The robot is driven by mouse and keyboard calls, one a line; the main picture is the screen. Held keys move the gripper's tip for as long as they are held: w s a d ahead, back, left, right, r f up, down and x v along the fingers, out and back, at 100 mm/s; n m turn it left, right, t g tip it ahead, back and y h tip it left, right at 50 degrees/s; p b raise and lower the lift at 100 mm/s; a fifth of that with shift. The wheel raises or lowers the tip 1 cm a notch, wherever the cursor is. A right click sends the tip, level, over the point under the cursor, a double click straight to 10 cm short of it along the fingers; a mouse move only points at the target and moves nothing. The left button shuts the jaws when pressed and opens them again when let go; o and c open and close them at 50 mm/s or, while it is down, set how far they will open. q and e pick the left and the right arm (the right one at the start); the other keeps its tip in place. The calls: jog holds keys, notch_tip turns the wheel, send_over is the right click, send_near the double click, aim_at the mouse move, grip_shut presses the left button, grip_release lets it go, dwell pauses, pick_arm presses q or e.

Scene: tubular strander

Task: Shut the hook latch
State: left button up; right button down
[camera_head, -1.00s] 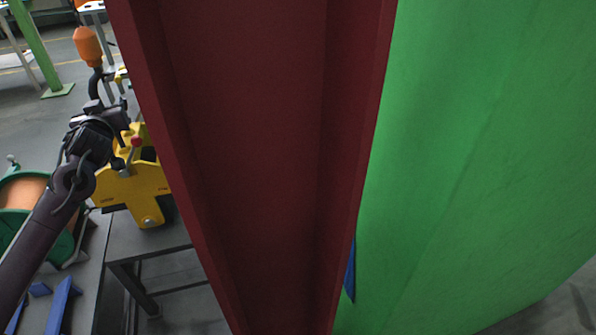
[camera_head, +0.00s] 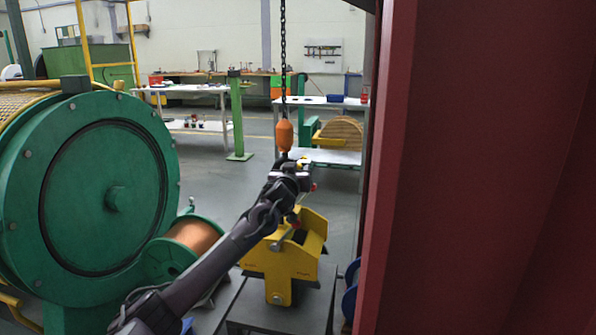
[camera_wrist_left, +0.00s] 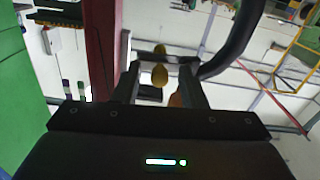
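The crane hook hangs on a chain (camera_head: 283,60) below an orange block (camera_head: 284,136). Its dark body lies just behind my left gripper (camera_head: 292,174), which hides most of it in the head view. In the left wrist view a thick black curved piece, seemingly the hook (camera_wrist_left: 240,38), arcs past the right finger. My left gripper also shows there (camera_wrist_left: 158,88), its two fingers apart. A small yellow piece (camera_wrist_left: 160,75), possibly part of the latch, appears between the fingers, with no clear grip on it. I cannot tell the latch's position. My right gripper is out of view.
A yellow block-shaped device (camera_head: 282,265) stands below my left gripper. A large green wheel (camera_head: 105,195) and a copper-coloured spool (camera_head: 195,236) are at left. A dark red beam (camera_head: 470,190) blocks the right side. Grey floor is open behind.

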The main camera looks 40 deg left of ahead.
pick_arm(q)
jog(key=shift+w+a, duration=0.1)
jog(key=shift+w, duration=0.05)
grip_shut()
